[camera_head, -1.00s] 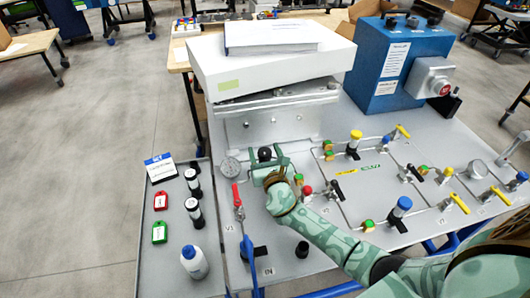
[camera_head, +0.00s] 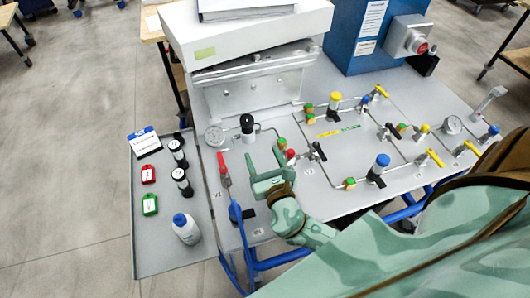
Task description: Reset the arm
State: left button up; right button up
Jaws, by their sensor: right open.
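My right gripper (camera_head: 264,160), green with a camouflage pattern, is open and empty over the grey panel (camera_head: 225,260). Its fingers point away from me, just below and to the right of a black-knobbed valve (camera_head: 247,122). A gap shows between the fingers and that knob. The rest of my right arm runs from the gripper to the lower right and hides part of the panel's front edge. My left gripper is not in view.
Several valves and pipes cover the panel's right. A side tray (camera_head: 160,258) holds a white bottle (camera_head: 187,229), black-capped vials and tags. A blue box (camera_head: 375,35) stands behind.

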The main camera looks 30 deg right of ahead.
jog(key=shift+s+a, duration=0.15)
jog(key=shift+s, duration=0.45)
